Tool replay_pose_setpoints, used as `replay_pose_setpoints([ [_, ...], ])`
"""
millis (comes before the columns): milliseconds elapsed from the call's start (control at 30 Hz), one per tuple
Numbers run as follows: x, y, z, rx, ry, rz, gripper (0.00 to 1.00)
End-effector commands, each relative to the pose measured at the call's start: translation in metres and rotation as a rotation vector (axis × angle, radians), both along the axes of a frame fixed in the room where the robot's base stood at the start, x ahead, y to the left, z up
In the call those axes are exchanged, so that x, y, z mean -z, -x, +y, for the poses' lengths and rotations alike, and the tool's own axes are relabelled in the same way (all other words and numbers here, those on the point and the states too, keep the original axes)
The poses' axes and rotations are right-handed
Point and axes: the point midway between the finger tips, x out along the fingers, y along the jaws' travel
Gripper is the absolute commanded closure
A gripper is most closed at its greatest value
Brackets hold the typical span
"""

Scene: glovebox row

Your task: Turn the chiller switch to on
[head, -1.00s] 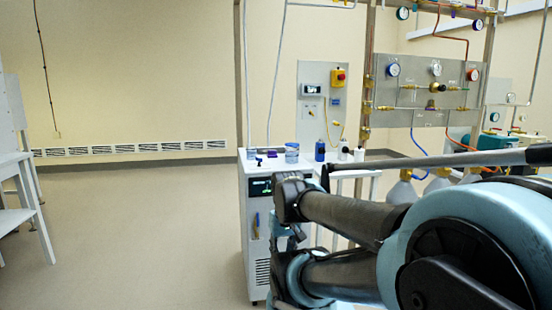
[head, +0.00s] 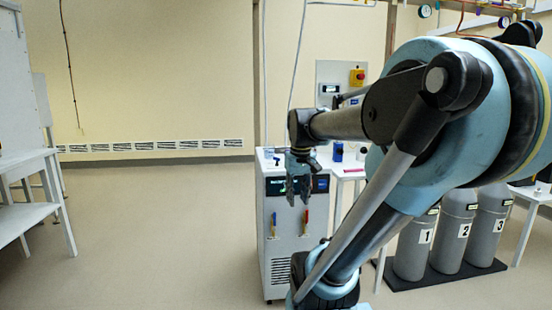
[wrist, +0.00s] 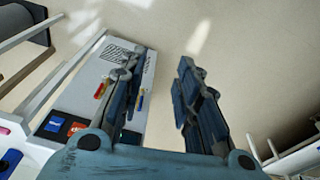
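The chiller is a white cabinet (head: 290,262) in the middle of the head view, with a dark control panel across its upper front. My gripper (head: 298,192) hangs in front of that panel and hides part of it. In the wrist view, my gripper (wrist: 163,58) is open and empty, its two fingers well apart. The chiller front (wrist: 125,75) lies behind and left of the left finger. A blue square (wrist: 54,124) and an orange-red square (wrist: 77,128) show on the dark panel. I cannot make out the switch or its position; part of the panel is hidden.
A blue handle (head: 273,225) and a red handle (head: 306,222) sit below the panel. Numbered grey cylinders (head: 455,235) stand at right on a dark base. A white bench (head: 30,215) is at left. The floor left of the chiller is clear.

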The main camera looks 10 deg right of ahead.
Motion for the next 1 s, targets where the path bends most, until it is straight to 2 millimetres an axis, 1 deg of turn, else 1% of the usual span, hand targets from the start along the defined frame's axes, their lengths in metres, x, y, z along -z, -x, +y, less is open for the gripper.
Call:
replay_pose_setpoints([
  [33,-0.016,-0.017,0.000,-0.011,0.001,0.005,0.70],
  [167,-0.051,-0.056,0.000,-0.045,0.006,0.019,0.70],
  [200,-0.061,-0.068,0.000,-0.055,0.008,0.023,0.70],
  [367,-0.098,-0.119,0.000,-0.096,0.013,0.039,0.70],
  [500,-0.125,-0.163,0.000,-0.132,0.016,0.054,0.70],
  [667,-0.151,-0.216,0.000,-0.174,0.020,0.069,0.70],
  [700,-0.157,-0.229,0.000,-0.185,0.021,0.074,0.70],
  [833,-0.172,-0.271,0.000,-0.219,0.023,0.087,0.70],
  [1000,-0.186,-0.325,0.000,-0.262,0.026,0.104,0.70],
])
